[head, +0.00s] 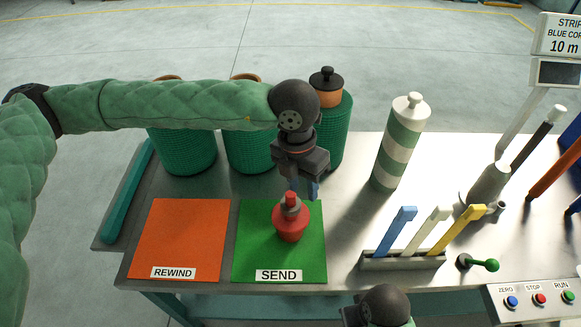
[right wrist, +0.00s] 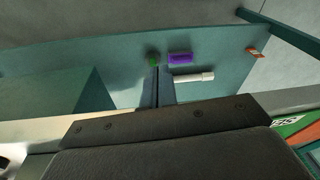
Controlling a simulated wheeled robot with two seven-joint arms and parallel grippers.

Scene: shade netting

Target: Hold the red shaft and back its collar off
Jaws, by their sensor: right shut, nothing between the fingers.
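A red shaft (head: 291,197) with a grey collar (head: 291,208) around it stands upright on a red base (head: 290,226), on the green SEND mat (head: 256,256). My left gripper (head: 300,188) points down just above and behind the shaft's top. Its blue-tipped fingers look apart, with no grip on the shaft visible. The gap between fingers and shaft is hard to judge. My right gripper (right wrist: 157,82) is shut and empty in the right wrist view, away from the shaft; only my right arm shows at the head view's bottom edge.
An orange REWIND mat (head: 182,235) lies left of the green one. A rack (head: 400,262) with blue, white and yellow tools stands to the right. A striped canister (head: 402,142) and green net rolls (head: 183,150) stand behind. A purple block (right wrist: 180,58) lies near a white cylinder (right wrist: 193,77).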

